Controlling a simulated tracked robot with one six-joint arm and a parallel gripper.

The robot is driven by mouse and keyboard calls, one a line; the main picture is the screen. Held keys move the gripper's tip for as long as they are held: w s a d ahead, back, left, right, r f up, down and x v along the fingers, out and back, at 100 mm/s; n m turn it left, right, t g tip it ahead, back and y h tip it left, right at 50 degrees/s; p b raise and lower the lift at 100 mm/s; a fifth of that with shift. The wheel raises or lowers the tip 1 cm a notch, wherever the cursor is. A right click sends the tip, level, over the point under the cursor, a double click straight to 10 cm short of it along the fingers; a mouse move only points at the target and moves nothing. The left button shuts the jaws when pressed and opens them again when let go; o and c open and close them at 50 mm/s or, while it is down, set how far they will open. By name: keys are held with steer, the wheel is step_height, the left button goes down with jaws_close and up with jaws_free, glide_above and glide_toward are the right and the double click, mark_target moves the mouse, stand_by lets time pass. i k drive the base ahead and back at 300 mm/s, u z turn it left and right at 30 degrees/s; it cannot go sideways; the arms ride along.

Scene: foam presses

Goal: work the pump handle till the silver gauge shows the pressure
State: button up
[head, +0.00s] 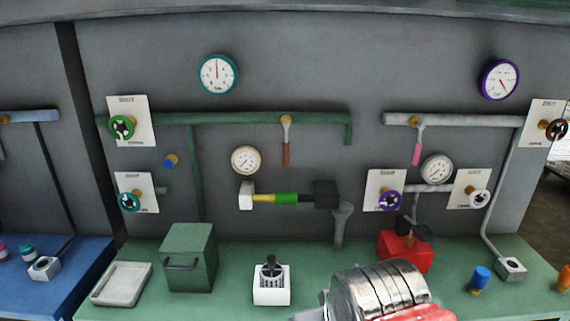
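A gauge with a silver-grey rim (437,169) hangs on the wall right of centre; its needle is too small to read. Below it, a red box (404,255) stands on the green bench, with a dark handle-like part (415,230) on top. This looks like the pump, and a grey pipe rises behind it toward the gauge. My gripper's fingertips do not show.
A white block with a black knob (271,283), a green box (189,257), a pale tray (121,284) and a blue-capped item (480,279) stand on the green bench (225,296). Valve wheels, pipes and other gauges cover the wall. A black-headed hammer-like tool (288,197) is mounted there.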

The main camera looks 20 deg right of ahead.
mark_target(422, 230)
steer(key=z, duration=1.25)
